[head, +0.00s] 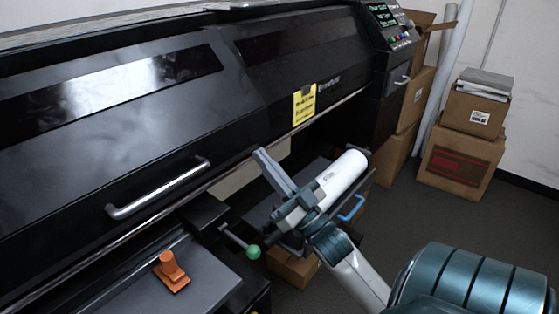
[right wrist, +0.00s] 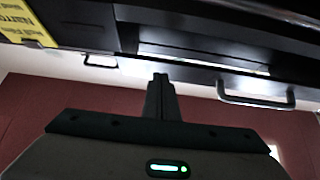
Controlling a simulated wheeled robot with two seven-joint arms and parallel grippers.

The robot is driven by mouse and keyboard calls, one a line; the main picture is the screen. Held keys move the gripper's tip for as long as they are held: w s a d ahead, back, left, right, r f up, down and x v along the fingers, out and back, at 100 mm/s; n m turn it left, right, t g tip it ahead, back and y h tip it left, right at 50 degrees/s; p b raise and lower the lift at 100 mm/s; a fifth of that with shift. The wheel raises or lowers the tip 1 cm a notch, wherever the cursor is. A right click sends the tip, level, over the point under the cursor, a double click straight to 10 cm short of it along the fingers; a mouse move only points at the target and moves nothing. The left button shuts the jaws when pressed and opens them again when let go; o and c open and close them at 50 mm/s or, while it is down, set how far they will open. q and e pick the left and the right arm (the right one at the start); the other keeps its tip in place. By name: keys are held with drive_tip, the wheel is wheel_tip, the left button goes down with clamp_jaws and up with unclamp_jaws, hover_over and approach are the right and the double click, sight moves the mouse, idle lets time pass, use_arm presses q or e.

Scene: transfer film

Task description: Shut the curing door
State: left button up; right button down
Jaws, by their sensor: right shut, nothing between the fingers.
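A long black printer fills the left and middle of the head view. Its glossy sloping front door (head: 110,140) has a silver bar handle (head: 157,187), and a bar handle (right wrist: 265,98) also shows in the right wrist view. I cannot tell whether this is the curing door or how far it is from shut. My right gripper (head: 261,155) is shut and empty, pointing up-left near the printer's lower front edge, right of the handle. In the right wrist view, its fingers (right wrist: 160,82) stand together below the dark printer front. My left gripper is not in view.
A yellow note (head: 304,104) is stuck on the printer front. A white roll (head: 342,177), a green knob (head: 253,252) and a blue handle (head: 352,209) are near my right gripper. An orange part (head: 171,271) sits on the lower left shelf. Boxes (head: 462,160) stand at the right.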

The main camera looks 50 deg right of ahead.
drive_tip(key=shift+w+a+f, duration=0.1)
drive_tip(key=shift+w+f, duration=0.05)
drive_tip(key=shift+w, duration=0.8)
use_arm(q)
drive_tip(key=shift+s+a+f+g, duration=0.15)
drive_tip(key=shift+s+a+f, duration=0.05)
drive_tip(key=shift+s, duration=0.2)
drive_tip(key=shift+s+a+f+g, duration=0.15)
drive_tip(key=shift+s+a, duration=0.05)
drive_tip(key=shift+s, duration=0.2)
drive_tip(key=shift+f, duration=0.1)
use_arm(e)
drive_tip(key=shift+f, duration=0.1)
drive_tip(key=shift+w+f, duration=0.1)
drive_tip(key=shift+f, duration=0.05)
use_arm(q)
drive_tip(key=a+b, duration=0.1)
drive_tip(key=b, duration=0.1)
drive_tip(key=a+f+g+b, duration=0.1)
drive_tip(key=b, duration=0.1)
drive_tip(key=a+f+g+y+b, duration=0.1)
drive_tip(key=b, duration=0.2)
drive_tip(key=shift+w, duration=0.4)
use_arm(e)
drive_tip(key=w+f, duration=0.1)
drive_tip(key=w+f+t, duration=0.1)
drive_tip(key=w, duration=0.1)
drive_tip(key=w+f+t, duration=0.1)
drive_tip(key=shift+w+a, duration=0.2)
drive_tip(key=shift+w, duration=0.15)
